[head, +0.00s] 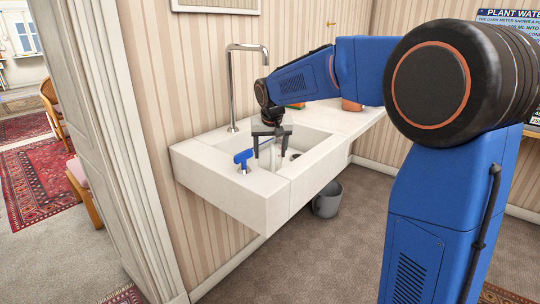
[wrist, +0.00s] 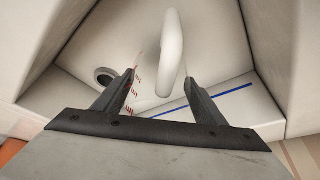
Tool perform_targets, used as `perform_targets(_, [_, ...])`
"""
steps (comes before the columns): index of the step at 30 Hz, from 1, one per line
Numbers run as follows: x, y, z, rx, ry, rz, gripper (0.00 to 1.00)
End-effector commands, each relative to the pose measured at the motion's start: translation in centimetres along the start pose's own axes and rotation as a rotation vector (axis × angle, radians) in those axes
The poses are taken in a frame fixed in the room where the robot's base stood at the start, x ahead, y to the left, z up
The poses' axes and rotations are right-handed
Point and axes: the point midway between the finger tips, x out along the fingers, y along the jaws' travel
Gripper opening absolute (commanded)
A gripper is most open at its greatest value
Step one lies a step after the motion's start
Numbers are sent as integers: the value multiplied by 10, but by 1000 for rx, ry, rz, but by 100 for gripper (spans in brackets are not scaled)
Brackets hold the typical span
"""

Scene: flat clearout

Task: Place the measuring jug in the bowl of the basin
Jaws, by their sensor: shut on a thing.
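The white basin (head: 232,190) is fixed to the striped wall, and its bowl (head: 308,143) is open at the top. My gripper (head: 268,148) points down into the bowl. In the wrist view its two fingers (wrist: 163,77) stand apart, shut on the measuring jug, a pale vessel with red scale marks (wrist: 133,95) and a thick white handle (wrist: 172,50). The jug is over or inside the bowl; I cannot tell whether it touches the floor. A dark round drain (wrist: 103,76) shows to the left of the jug. In the head view the jug is hard to make out.
A tall chrome tap (head: 232,90) rises behind the bowl. A blue T-shaped object (head: 243,160) stands at the basin's left. A white counter (head: 350,121) runs to the right, with an orange-brown item (head: 351,105) on it. A grey bucket (head: 327,200) is on the floor below.

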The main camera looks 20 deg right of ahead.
Motion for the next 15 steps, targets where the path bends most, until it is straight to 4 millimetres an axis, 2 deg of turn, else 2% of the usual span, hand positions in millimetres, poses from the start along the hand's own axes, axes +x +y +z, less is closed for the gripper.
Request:
perform_targets(3, [11, 0, 5, -1, -1, 0, 39])
perform_targets(14, [14, 0, 6, 0, 0, 0, 39])
perform_targets(15, [15, 0, 6, 0, 0, 0, 69])
